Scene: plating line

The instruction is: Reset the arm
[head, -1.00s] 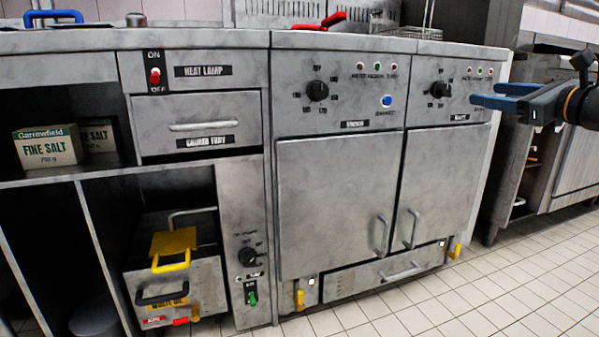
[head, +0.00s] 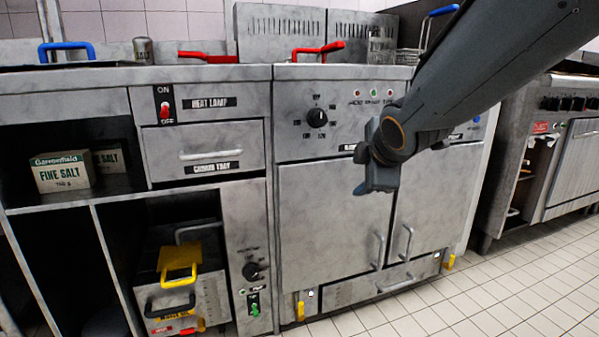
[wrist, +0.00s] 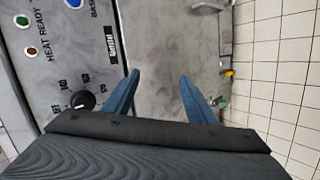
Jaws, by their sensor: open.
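My gripper (wrist: 160,98) shows in the wrist view as two blue fingers spread apart, with nothing between them. Behind them are the grey fryer front and a door panel. In the head view my arm reaches in from the upper right, in front of the fryer cabinet (head: 330,220). The dark wrist end stands before the upper part of the doors, and the fingers are hidden there. I cannot tell how far it is from the cabinet front.
A heat lamp switch (head: 165,112) and crumb tray drawer (head: 208,152) are at left. Red handles (head: 325,48) and a blue-handled basket (head: 410,56) are on top. Tiled floor (head: 500,285) is clear at right.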

